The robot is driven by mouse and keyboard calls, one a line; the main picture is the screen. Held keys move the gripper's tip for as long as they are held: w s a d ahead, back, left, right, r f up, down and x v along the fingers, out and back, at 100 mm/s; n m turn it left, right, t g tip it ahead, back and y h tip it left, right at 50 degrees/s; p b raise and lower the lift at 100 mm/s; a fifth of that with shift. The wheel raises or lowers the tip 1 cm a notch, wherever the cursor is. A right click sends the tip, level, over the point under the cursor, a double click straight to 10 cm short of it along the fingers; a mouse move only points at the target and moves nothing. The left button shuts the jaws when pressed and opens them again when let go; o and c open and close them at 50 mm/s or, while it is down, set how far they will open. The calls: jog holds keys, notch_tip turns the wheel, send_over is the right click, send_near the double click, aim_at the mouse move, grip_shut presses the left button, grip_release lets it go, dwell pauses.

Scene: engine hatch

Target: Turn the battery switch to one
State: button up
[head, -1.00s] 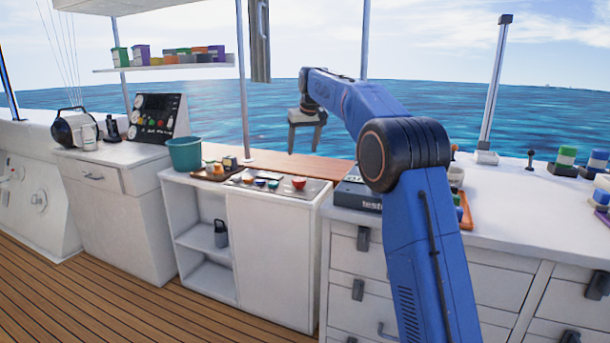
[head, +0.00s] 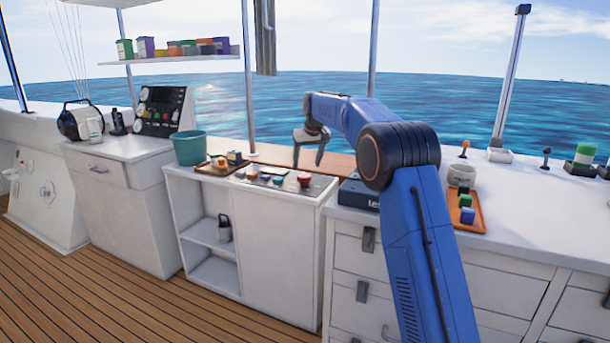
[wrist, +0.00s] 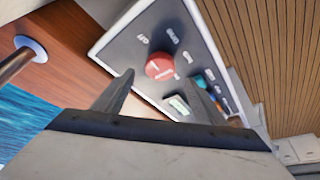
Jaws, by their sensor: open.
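The battery switch looks to be the round red knob (head: 304,178) at the right end of a grey panel (head: 283,183) on the low white cabinet. In the wrist view the red knob (wrist: 160,66) has a light bar mark across its face and white labels around it, too small to read surely. My gripper (head: 308,161) is open and empty, pointing down above the knob. In the wrist view my gripper (wrist: 160,78) has a finger to either side of the knob's near edge, apart from it.
Smaller coloured knobs (wrist: 205,82) and a pale rectangular piece (wrist: 178,105) share the panel. A teal bucket (head: 189,147) and a small tray of blocks (head: 213,168) stand left. A pole (head: 248,80) rises behind. An orange tray (head: 480,216) lies on the right counter.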

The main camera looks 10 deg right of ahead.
aim_at(304, 175)
jog(key=x, duration=0.6)
jog(key=shift+w+a+f, duration=0.1)
jog(key=shift+w+f, duration=0.05)
jog(key=shift+f, duration=0.1)
jog(key=c, duration=1)
